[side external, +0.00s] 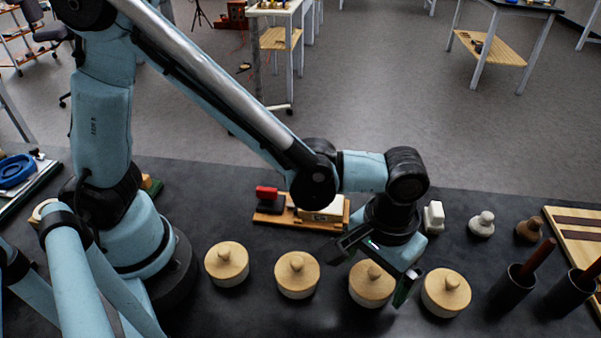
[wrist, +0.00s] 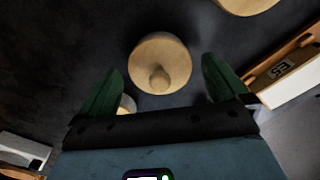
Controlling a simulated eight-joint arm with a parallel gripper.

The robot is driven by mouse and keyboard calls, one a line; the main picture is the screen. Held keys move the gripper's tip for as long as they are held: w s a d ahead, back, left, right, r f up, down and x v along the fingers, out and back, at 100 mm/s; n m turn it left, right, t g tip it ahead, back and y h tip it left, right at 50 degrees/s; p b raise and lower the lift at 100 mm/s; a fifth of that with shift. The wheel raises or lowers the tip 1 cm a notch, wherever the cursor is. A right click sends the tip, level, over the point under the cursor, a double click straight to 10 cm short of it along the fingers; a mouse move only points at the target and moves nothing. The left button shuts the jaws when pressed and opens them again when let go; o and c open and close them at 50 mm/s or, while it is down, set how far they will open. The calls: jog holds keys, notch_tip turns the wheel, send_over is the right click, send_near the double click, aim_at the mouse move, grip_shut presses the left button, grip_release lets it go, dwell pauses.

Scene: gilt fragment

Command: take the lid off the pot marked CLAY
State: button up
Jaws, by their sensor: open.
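Several pots with round pale wooden lids and knobs stand in a row on the dark bench in the side external view: the leftmost (side external: 227,265), the second (side external: 297,275), the third (side external: 371,292) and the rightmost (side external: 446,294). No CLAY marking is readable on any of them. My gripper (side external: 366,277) is open over the third pot, its fingers to either side. In the wrist view, a lid (wrist: 150,55) with its knob lies centred between the tips of my open, empty gripper (wrist: 161,66). Whether the fingers touch it, I cannot tell.
A wooden tray (side external: 271,218) with a red-and-black item and a cream box (side external: 324,214) sits behind the row. A white block (side external: 433,217) and two knobbed stoppers (side external: 481,224) stand at back right. Dark cups (side external: 512,288) with brown rods and a striped board (side external: 575,236) are farther right.

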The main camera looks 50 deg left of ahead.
jog(key=c, duration=1)
